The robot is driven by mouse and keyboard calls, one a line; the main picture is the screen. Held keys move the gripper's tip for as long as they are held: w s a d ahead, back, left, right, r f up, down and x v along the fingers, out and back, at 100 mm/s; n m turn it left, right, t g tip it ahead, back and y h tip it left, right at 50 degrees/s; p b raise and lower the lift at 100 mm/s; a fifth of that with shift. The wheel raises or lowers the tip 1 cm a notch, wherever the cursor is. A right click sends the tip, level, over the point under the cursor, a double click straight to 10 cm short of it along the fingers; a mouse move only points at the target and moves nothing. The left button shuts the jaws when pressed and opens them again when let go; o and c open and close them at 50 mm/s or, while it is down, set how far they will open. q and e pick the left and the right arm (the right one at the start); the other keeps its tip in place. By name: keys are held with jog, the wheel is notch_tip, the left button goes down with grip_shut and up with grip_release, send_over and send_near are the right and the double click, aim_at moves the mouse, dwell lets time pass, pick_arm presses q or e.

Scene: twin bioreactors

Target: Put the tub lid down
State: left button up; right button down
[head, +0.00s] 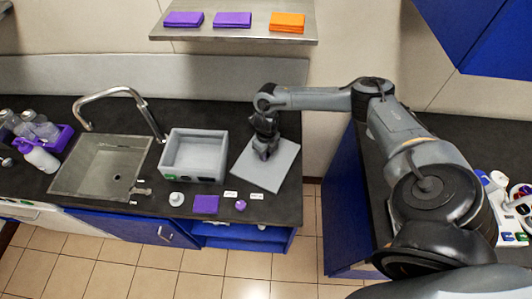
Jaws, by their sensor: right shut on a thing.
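The tub lid (277,174) is a flat light-grey square at the right end of the dark counter. It looks flat, on or just above the counter; I cannot tell if it touches. My right gripper (264,152) points down at the lid's upper left part and is shut on it. The grip point itself is partly hidden by the gripper. An open grey tub (194,142) stands just left of the lid, upright and apparently empty. My left gripper is not in view.
A sink (88,168) with a tap (135,93) lies left of the tub. A purple cloth (206,204), a purple knob-like item (240,205) and a white item (176,199) lie along the front edge. A shelf (236,37) with folded cloths hangs above. A floor gap separates the right counter.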

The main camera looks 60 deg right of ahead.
jog(key=shift+f, duration=0.15)
jog(key=shift+f, duration=0.15)
jog(key=c, duration=0.9)
grip_release()
